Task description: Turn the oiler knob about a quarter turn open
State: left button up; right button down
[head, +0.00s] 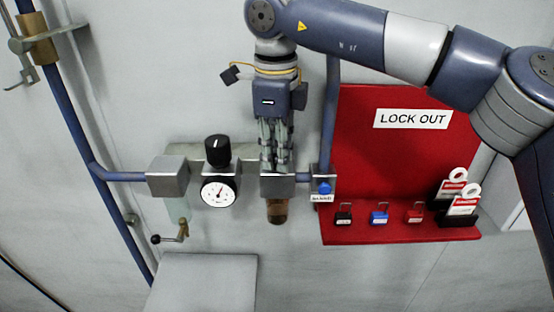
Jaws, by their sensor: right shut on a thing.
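The oiler is the grey block (278,187) with an amber bowl (277,211) under it, on the pipe line in the middle of the head view. My right gripper (276,166) points straight down from above, its fingertips at the top of the oiler block. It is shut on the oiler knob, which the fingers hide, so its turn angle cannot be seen. My left gripper is not in view.
A black regulator knob (217,149) and a gauge (218,191) stand left of the oiler. A blue button (324,188) is close on its right. The red lockout board (390,150) holds padlocks and tags. A small lever (170,238) hangs lower left.

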jog(key=m, duration=0.1)
jog(key=m+b, duration=0.1)
jog(key=m, duration=0.2)
jog(key=shift+f+m+b, duration=0.25)
jog(key=shift+m+b, duration=0.05)
jog(key=shift+b, duration=0.05)
jog(key=shift+m+b, duration=0.45)
jog(key=shift+m, duration=1.35)
jog(key=c, duration=1.5)
grip_release()
jog(key=shift+r, duration=0.1)
jog(key=shift+r, duration=0.1)
jog(key=r, duration=1.2)
jog(key=shift+s+a, duration=0.15)
jog(key=shift+a, duration=0.1)
jog(key=shift+f, duration=0.1)
